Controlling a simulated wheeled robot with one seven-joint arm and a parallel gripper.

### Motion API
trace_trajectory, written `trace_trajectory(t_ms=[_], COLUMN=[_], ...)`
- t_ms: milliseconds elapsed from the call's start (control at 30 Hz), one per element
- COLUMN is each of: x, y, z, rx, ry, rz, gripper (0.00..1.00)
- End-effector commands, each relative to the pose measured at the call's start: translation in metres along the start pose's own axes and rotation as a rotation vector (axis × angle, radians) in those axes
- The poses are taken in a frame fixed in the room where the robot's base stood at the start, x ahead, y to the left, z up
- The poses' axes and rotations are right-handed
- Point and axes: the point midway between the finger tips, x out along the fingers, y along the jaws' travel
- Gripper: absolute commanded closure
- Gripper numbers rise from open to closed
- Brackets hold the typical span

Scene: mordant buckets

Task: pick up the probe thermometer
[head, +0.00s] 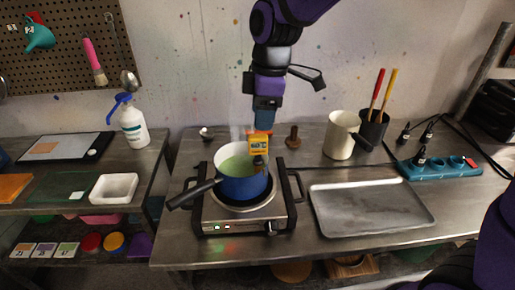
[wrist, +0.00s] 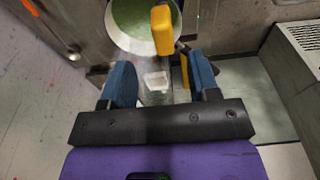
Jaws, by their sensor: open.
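The probe thermometer (head: 258,143) has a yellow body with a small display. It sits at the rim of a blue pot (head: 243,187) holding pale green liquid; its lower end is not clear. My gripper (head: 264,126) points down just above and behind it in the head view. In the wrist view, the blue fingers of my gripper (wrist: 160,78) are apart with no thermometer between them. The yellow thermometer body (wrist: 162,30) shows beyond the fingertips, in front of the pot (wrist: 140,48).
The pot stands on a hot plate (head: 215,218), its handle pointing left. A wooden pestle-like object (head: 293,137) stands behind the pot.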

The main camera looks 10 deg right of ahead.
Motion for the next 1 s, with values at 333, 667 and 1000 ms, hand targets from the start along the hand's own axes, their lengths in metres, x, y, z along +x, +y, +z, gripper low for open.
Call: trace_trajectory(t_ms=[333, 667, 1000], x=[0.034, 0.075, 0.084], y=[-0.001, -0.004, -0.004], z=[0.000, -0.003, -0.003], rx=[0.002, 0.003, 0.003], ry=[0.000, -0.001, 0.000], rz=[0.000, -0.001, 0.002], gripper=[0.45, 0.45, 0.45])
